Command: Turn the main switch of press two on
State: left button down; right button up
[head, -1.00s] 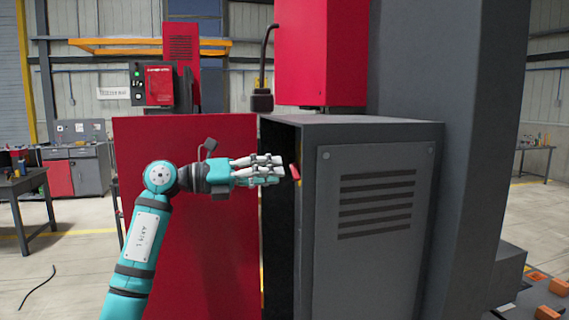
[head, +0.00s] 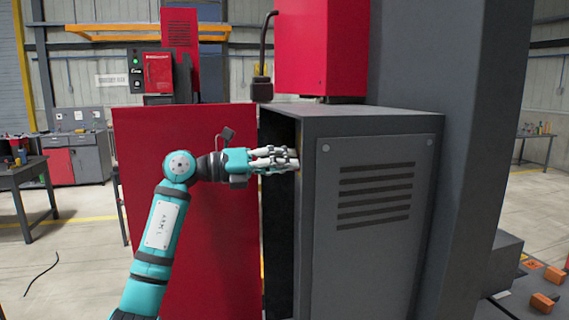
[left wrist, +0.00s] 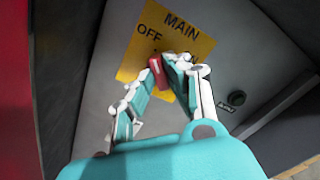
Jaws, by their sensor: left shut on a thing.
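The main switch's red handle (left wrist: 157,73) is on a yellow plate (left wrist: 137,58) marked MAIN and OFF. A third marking at lower right is mostly hidden by a finger. The handle's upper end lies below the word OFF. My left gripper (left wrist: 161,70) is shut on the handle, with fingers on both sides of it. In the head view, my left gripper (head: 294,160) reaches into the opening of the grey cabinet (head: 375,260), and the handle is hidden there. My right gripper is not in view.
The open red door (head: 180,130) stands left of the cabinet, behind my left arm. The cabinet's front edge is close to my fingers. A workbench (head: 80,150) stands far left.

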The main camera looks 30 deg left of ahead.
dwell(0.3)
pick_arm(q)
jog(key=shift+m+b, duration=2.95)
jog(key=shift+m, duration=5.95)
jog(key=c, duration=1.4)
grip_release()
jog(key=shift+o, duration=0.4)
